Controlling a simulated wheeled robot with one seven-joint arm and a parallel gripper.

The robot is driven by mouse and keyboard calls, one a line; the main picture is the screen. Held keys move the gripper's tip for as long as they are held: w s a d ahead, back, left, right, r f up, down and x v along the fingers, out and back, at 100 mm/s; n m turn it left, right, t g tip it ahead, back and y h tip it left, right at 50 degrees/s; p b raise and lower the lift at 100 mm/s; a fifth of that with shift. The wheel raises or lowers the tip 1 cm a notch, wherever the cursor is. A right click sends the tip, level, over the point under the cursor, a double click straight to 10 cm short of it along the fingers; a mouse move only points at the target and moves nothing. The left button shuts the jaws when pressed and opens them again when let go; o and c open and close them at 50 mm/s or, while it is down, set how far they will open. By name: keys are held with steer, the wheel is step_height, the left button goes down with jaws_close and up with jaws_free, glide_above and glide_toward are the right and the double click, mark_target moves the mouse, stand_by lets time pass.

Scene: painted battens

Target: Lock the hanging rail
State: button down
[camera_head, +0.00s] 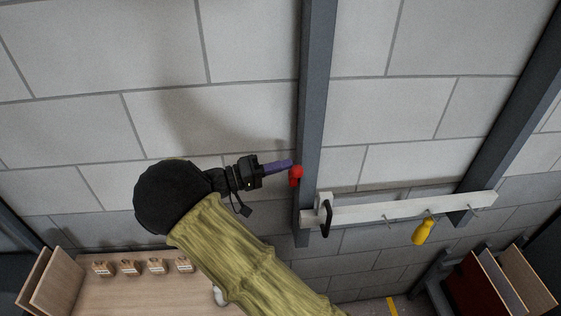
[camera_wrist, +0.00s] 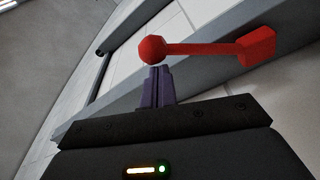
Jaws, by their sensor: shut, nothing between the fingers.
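The hanging rail (camera_head: 375,212) is a white batten with a black handle (camera_head: 326,216) at its left end, lying across two dark grey uprights. A red lever (camera_head: 296,176) sits on the left upright, above the rail's left end. In the wrist view the red lever (camera_wrist: 205,48) has a round knob, a thin arm and a block at its right end. My gripper (camera_head: 290,164) has purple fingers pressed together and empty. Its fingertips (camera_wrist: 155,68) are just below the knob in the wrist view; I cannot tell whether they touch it.
A yellow tool (camera_head: 423,231) hangs from one of several hooks on the rail. A wooden bench (camera_head: 140,285) with several small items stands lower left. Red and wooden boards (camera_head: 492,285) stand lower right. The block wall (camera_head: 260,50) above is clear.

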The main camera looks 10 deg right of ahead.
steer(key=s+f+m+g+h, duration=0.1)
steer(key=s+f+m+g, duration=0.2)
steer(key=f+m, duration=0.9)
steer(key=shift+s+f+m+h, duration=0.25)
steer(key=shift+s+m+h, duration=0.15)
steer(key=shift+s+m, duration=1.15)
steer(key=shift+s, duration=0.15)
steer(key=a+r, duration=0.1)
steer(key=a, duration=1)
steer(key=shift+a+r, duration=0.2)
steer(key=shift+a, duration=0.1)
